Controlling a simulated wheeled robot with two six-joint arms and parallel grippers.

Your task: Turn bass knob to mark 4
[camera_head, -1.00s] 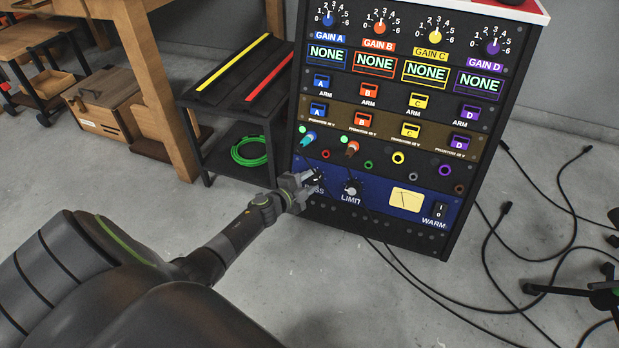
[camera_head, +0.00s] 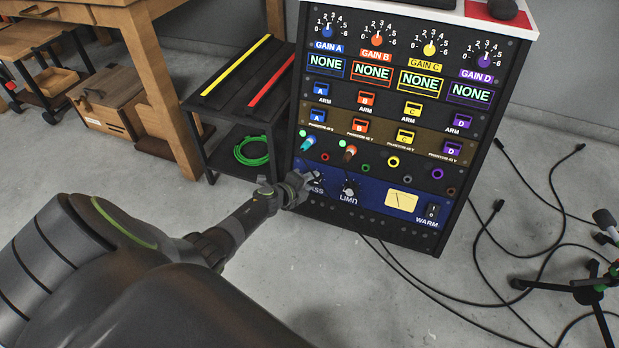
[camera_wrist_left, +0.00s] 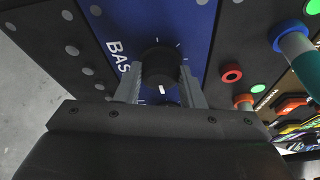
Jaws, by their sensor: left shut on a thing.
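The black bass knob (camera_wrist_left: 160,66) sits on the blue strip at the bottom of the rack, beside the "BASS" lettering, with white tick marks around it. A short white pointer line shows on its lower side in the left wrist view. My left gripper (camera_wrist_left: 160,80) has a finger on each side of the knob and is shut on it. In the head view my left gripper (camera_head: 303,184) covers the knob and part of the label. The numbers around the knob are not readable. My right gripper is not in view.
The limit knob (camera_head: 350,187), a meter (camera_head: 401,200) and the warm switch (camera_head: 432,211) lie to the right on the same strip. Plugs and sockets sit just above. A low shelf (camera_head: 240,90) stands left; black cables (camera_head: 480,250) lie on the floor.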

